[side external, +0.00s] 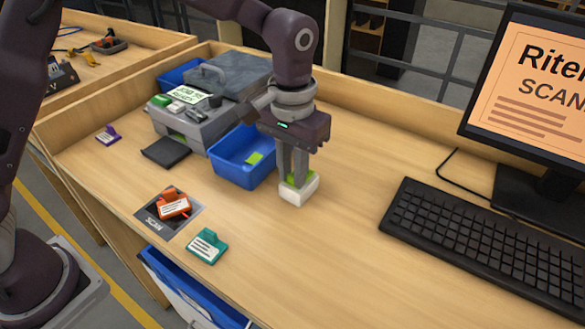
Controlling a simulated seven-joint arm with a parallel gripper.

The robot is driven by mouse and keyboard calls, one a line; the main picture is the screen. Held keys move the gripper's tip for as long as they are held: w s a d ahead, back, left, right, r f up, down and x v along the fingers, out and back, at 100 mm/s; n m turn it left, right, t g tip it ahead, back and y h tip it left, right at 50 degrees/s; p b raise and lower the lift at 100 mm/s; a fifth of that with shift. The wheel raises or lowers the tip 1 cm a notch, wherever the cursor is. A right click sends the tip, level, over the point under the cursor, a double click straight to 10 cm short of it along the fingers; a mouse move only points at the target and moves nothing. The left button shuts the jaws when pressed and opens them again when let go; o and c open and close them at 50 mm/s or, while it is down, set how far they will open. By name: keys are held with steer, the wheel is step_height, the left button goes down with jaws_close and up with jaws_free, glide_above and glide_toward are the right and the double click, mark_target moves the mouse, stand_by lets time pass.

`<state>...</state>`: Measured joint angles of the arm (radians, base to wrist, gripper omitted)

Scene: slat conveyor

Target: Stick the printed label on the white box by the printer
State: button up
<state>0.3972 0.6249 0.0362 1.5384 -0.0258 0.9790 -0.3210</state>
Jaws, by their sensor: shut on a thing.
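A small white box (299,195) stands on the table, right of the blue bin. My gripper (297,181) points straight down over it. Its fingers are shut on a small green piece (310,181), which looks like the label and lies at the top of the box. The fingers hide part of this piece, so I cannot tell whether it is stuck flat to the box. The grey printer (187,130) stands at the back left, with a black flap or tray (166,152) in front of it.
A blue bin (232,172) holding a green piece (254,159) is close left of my gripper. Orange (174,206), teal (207,246) and purple (107,134) tags lie left. The keyboard (480,240) and monitor (530,85) are right. The front middle is clear.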

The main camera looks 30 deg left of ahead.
steer(key=shift+f, duration=0.45)
stand_by(1.6)
steer(key=o, duration=0.8)
steer(key=shift+c, duration=0.2)
steer(key=o, duration=0.4)
steer(key=shift+r, duration=0.1)
steer(key=shift+r, duration=3.45)
